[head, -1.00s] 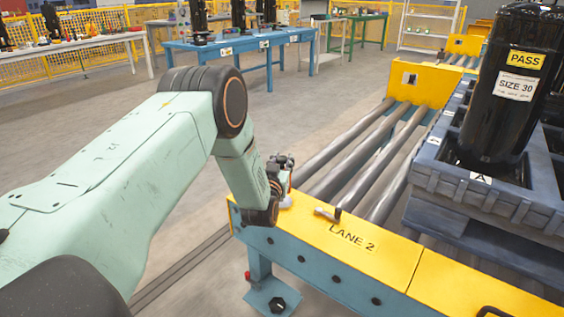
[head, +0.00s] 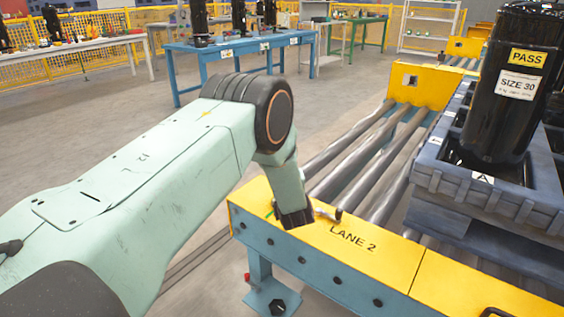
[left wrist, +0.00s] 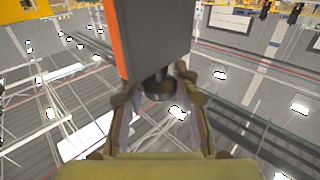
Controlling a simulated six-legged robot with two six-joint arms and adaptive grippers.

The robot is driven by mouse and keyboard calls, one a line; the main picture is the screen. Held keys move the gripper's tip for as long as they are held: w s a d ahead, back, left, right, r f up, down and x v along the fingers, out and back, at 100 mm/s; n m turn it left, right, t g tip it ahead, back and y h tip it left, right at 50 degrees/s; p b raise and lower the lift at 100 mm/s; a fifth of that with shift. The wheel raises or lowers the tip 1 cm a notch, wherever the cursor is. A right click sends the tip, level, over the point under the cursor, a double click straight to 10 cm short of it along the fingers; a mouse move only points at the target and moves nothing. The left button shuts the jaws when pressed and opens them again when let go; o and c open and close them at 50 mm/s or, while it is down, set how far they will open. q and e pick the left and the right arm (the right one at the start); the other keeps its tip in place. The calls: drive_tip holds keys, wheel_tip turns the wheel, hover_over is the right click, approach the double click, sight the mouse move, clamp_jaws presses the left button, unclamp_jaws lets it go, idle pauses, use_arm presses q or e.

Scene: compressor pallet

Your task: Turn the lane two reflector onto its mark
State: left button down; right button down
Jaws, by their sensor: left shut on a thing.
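The lane two reflector (left wrist: 158,38) is a dark grey block with an orange side on a short black stem, seen close up in the left wrist view. My left gripper (left wrist: 157,88) is shut on it, with the fingers on either side of the stem. In the head view my own wrist hides the gripper and the reflector, above the yellow LANE 2 end plate (head: 365,256). I cannot make out the reflector's mark or how the reflector is aligned to it. My right gripper is not in view.
Grey rollers (head: 362,160) run back from there. A blue pallet (head: 425,208) with a black compressor (head: 505,115) stands on the right. Open floor lies left.

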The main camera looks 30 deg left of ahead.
use_arm(q)
drive_tip(key=shift+f, duration=0.1)
drive_tip(key=c, duration=1)
unclamp_jaws()
drive_tip(key=shift+s, duration=0.1)
drive_tip(key=v, duration=1.2)
